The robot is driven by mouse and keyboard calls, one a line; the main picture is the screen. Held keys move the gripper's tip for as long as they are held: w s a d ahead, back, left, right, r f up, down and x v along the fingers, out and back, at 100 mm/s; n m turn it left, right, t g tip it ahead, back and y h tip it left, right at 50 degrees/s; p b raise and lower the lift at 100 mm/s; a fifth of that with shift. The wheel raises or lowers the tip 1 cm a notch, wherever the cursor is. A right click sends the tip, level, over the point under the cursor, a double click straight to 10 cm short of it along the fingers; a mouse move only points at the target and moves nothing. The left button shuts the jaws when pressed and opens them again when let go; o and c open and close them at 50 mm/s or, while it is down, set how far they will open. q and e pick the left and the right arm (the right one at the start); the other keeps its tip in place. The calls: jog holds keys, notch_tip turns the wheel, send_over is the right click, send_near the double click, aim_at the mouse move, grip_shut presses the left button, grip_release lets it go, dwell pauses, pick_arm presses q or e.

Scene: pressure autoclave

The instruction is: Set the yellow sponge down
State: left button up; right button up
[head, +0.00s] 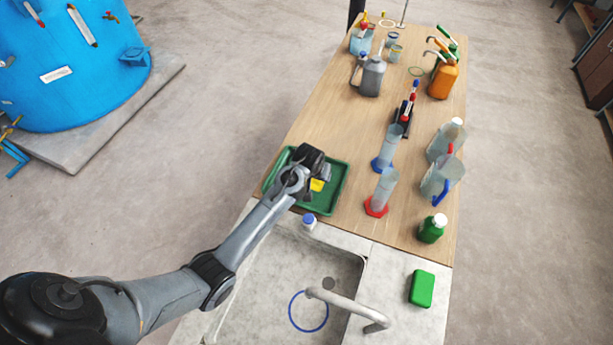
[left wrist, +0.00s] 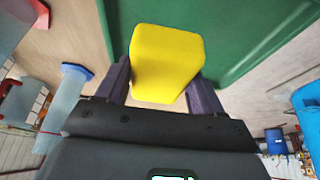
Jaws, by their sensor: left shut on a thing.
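The yellow sponge (left wrist: 166,62) is between the two fingers of my left gripper (left wrist: 160,88), which is shut on it, in the left wrist view. In the head view the sponge (head: 317,185) shows as a small yellow patch beside my left gripper (head: 318,178), over the green tray (head: 327,207). The tray's green surface (left wrist: 232,30) fills the upper part of the left wrist view behind the sponge. I cannot tell whether the sponge touches the tray. My right gripper is not in view.
Graduated cylinders with a blue base (head: 381,164) and a red base (head: 376,207) stand right of the tray. A sink (head: 275,270) with a faucet (head: 345,306) lies in front. A small blue-capped bottle (head: 309,221) is by the tray's near edge. A green block (head: 422,289) lies on the counter.

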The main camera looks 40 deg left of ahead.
pick_arm(q)
jog(key=a+f, duration=0.2)
jog(key=a, duration=0.1)
jog(key=a+f, duration=0.1)
jog(key=a, duration=0.1)
jog(key=shift+w, duration=0.4)
jog(key=shift+f, duration=2)
jog(key=shift+f, duration=0.15)
jog(key=o, duration=0.9)
jog(key=shift+o, duration=0.2)
